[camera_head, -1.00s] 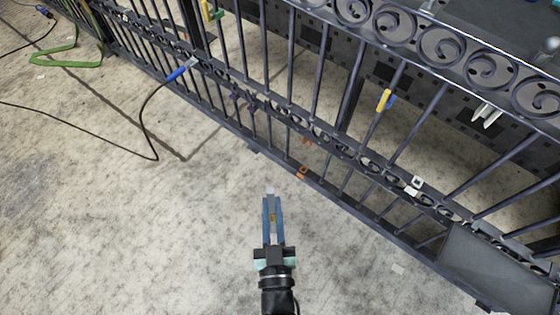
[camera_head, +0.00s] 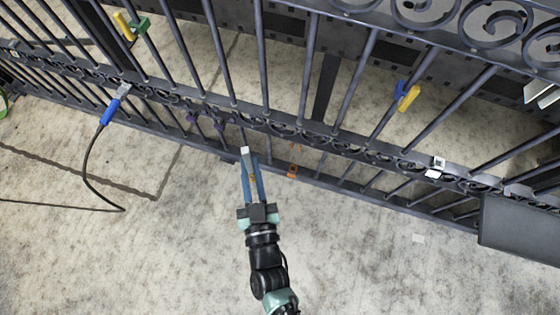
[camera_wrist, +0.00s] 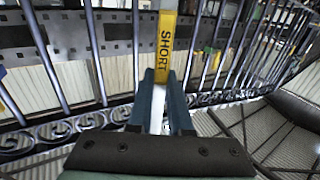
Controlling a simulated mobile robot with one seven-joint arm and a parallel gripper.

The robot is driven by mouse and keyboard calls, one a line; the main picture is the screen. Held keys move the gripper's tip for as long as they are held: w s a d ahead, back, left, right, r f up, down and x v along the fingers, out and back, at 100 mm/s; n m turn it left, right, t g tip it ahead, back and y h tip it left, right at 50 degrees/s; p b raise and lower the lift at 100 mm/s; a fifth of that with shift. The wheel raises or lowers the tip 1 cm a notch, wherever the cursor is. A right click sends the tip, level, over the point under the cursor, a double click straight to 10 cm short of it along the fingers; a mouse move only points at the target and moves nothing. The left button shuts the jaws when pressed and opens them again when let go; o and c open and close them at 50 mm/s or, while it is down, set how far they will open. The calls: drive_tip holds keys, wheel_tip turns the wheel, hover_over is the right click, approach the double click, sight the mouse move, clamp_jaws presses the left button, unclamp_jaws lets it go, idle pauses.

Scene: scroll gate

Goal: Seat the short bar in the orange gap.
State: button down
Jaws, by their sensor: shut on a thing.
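My gripper (camera_head: 254,178) is shut on the short bar (camera_head: 246,152), in front of the gate; the bar's pale end shows past the blue fingers. In the wrist view the bar carries a yellow label (camera_wrist: 165,48) reading SHORT and runs up from between the fingers (camera_wrist: 163,88). An orange marker (camera_head: 293,171) sits on the gate's bottom rail, to the right of my gripper in the head view. A fainter orange spot shows above it, on or near the scroll band. The bar's lower end is hidden by my gripper, and I cannot tell whether the bar touches the gate.
The dark gate (camera_head: 330,135) with vertical bars and a scroll band spans the view. A blue-handled tool (camera_head: 111,110) with a cable hangs on the gate further left. A grey panel (camera_head: 520,232) stands right.

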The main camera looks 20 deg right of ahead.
drive_tip(key=w+d+f+m+g+h+b, duration=0.1)
drive_tip(key=d+f+m+h+b, duration=0.15)
drive_tip(key=f+b, duration=1.25)
drive_tip(key=w+d+f+m+g+h+b, duration=0.1)
drive_tip(key=w+d+f+h+b, duration=0.2)
drive_tip(key=f+b, duration=1.2)
drive_tip(key=d+f+m+h+b, duration=0.2)
drive_tip(key=d+f+h+b, duration=0.15)
drive_tip(key=f+b, duration=1.1)
drive_tip(key=f+b+x, duration=0.3)
drive_tip(key=b+x, duration=0.4)
drive_tip(key=x, duration=0.8)
drive_tip(key=shift+w+d, duration=0.15)
drive_tip(key=shift+w, duration=0.3)
drive_tip(key=shift+r, duration=0.2)
drive_tip(key=shift+f+b, duration=0.9)
drive_tip(key=shift+f, duration=0.35)
drive_tip(key=shift+w+d+f+g+p, duration=0.2)
drive_tip(key=shift+g+p, duration=0.2)
drive_tip(key=shift+p, duration=0.15)
